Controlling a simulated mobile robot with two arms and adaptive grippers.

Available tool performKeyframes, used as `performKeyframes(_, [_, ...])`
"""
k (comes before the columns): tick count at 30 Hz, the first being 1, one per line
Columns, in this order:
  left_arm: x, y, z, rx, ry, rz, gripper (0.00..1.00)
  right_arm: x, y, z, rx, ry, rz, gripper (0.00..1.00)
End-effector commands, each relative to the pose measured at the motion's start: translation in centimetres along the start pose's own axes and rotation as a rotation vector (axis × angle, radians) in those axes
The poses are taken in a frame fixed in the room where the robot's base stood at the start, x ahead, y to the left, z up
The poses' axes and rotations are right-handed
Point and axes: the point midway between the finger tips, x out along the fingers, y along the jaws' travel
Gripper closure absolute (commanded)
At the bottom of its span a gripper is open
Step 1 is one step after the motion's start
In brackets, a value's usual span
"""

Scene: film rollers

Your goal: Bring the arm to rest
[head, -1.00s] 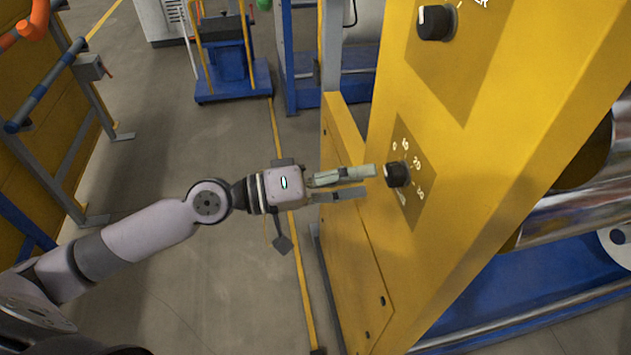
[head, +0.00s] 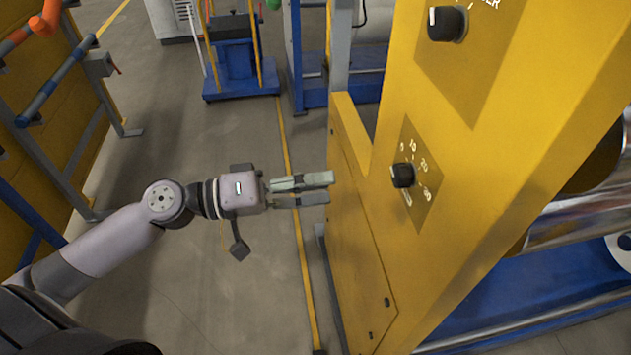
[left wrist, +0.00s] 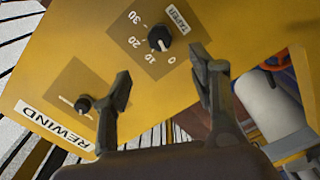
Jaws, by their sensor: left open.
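My left gripper (head: 328,190) is open and empty in the head view. Its fingers point right toward the yellow machine panel (head: 375,235), with a gap between them and the lower black knob (head: 403,175), which has a printed number scale. In the left wrist view, both fingers (left wrist: 165,85) are spread apart, and a black knob (left wrist: 159,38) with a scale from 0 to 30 shows beyond them, not gripped. A smaller black knob (left wrist: 83,104) sits near the REWIND label (left wrist: 55,125). My right gripper is not in view.
Another black knob (head: 447,23) is higher on the yellow panel. A shiny roller (head: 580,210) lies at the right. A blue-based cart (head: 240,85) stands at the back. A rack with blue and orange bars (head: 50,85) is at the left. The grey floor between is open.

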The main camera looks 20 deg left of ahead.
Motion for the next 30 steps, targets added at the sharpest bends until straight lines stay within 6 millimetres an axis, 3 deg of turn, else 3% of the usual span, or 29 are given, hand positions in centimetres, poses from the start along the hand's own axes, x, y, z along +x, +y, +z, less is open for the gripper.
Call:
performKeyframes(7, [0.0, -0.2, -0.1, 0.000, 0.002, -0.003, 0.46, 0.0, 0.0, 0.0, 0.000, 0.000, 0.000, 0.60])
performKeyframes(11, [-0.3, -3.0, -0.8, 0.010, 0.037, -0.050, 0.46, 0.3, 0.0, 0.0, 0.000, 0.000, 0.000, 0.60])
performKeyframes(14, [-1.0, -8.0, -1.8, 0.028, 0.093, -0.139, 0.46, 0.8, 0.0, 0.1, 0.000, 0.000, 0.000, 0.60])
performKeyframes(20, [-4.2, -21.6, -2.1, 0.070, 0.197, -0.403, 0.46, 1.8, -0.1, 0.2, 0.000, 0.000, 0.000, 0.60])
performKeyframes(26, [-8.8, -34.3, 1.6, 0.099, 0.215, -0.676, 0.46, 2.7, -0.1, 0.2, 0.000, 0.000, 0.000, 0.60])
performKeyframes(30, [-12.3, -42.1, 6.4, 0.116, 0.173, -0.860, 0.46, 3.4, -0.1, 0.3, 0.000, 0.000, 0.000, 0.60])
